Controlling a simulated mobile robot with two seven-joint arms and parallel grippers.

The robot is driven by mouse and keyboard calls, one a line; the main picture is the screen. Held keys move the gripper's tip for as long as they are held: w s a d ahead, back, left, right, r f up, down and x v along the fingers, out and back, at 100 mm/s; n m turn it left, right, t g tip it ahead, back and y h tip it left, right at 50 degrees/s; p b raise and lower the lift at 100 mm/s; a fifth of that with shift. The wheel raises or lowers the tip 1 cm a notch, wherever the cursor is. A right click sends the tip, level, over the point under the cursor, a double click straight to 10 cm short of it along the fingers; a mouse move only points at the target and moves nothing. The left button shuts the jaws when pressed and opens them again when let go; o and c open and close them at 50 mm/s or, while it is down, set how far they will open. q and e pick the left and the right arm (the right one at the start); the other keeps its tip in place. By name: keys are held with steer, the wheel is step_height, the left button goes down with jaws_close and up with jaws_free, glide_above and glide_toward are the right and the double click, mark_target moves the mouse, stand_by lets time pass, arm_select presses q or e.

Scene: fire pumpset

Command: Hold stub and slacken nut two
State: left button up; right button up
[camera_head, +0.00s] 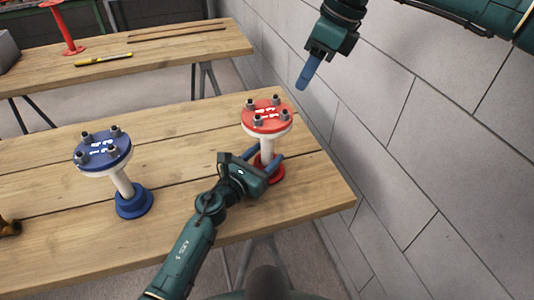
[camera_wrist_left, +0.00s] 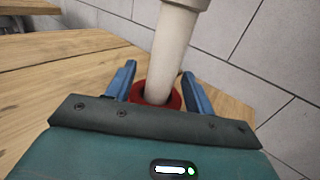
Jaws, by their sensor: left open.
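The red stub (camera_head: 267,146) stands upright near the right end of the near table, with a white pipe, a red base and a red top disc. Several dark nuts (camera_head: 258,120) sit around the disc beside white markings; I cannot read which is nut two. My left gripper (camera_head: 266,157) is open, its blue fingers on either side of the lower pipe. In the left wrist view the pipe (camera_wrist_left: 173,45) rises between the fingers, with a visible gap at each side. My right gripper (camera_head: 307,73) hangs above and right of the disc, apart from it; its finger opening is unclear.
A blue stub (camera_head: 120,180) with its own nuts stands left on the near table (camera_head: 190,145). A grey block wall (camera_head: 375,130) runs close along the right side. A second table behind holds a yellow tool (camera_head: 103,60) and a red stand (camera_head: 68,35).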

arm_select(q)
steer(key=shift+w+d, duration=0.4)
steer(key=shift+w, duration=0.1)
steer(key=shift+c, duration=0.4)
jaws_close()
stand_by(0.5)
